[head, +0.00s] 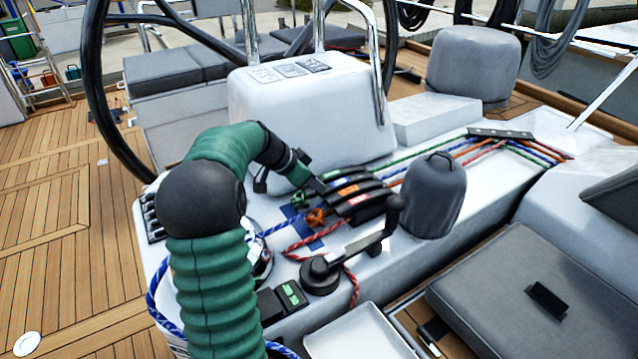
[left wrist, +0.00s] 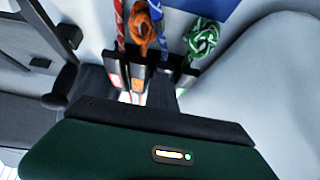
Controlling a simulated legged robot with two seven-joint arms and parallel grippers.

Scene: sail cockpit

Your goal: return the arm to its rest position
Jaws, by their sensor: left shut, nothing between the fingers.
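My left arm rises from the bottom of the head view in green ribbed sleeves, bends at a black elbow and reaches right over the white cockpit console (head: 405,262). My left gripper (head: 318,188) is shut and empty, at the near left end of the rope clutches (head: 360,194). I cannot tell if it touches them. In the left wrist view, the gripper (left wrist: 168,97) shows as a dark shape in front of the clutches (left wrist: 137,78), and its green body fills the bottom. My right gripper is not in view.
A winch handle (head: 362,240) and a dark covered winch (head: 433,195) stand close right of the gripper. Red, orange, blue and green ropes run through the clutches. A white pedestal (head: 310,112) and the black steering wheel (head: 98,100) stand behind. Wooden deck (head: 55,215) lies open at left.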

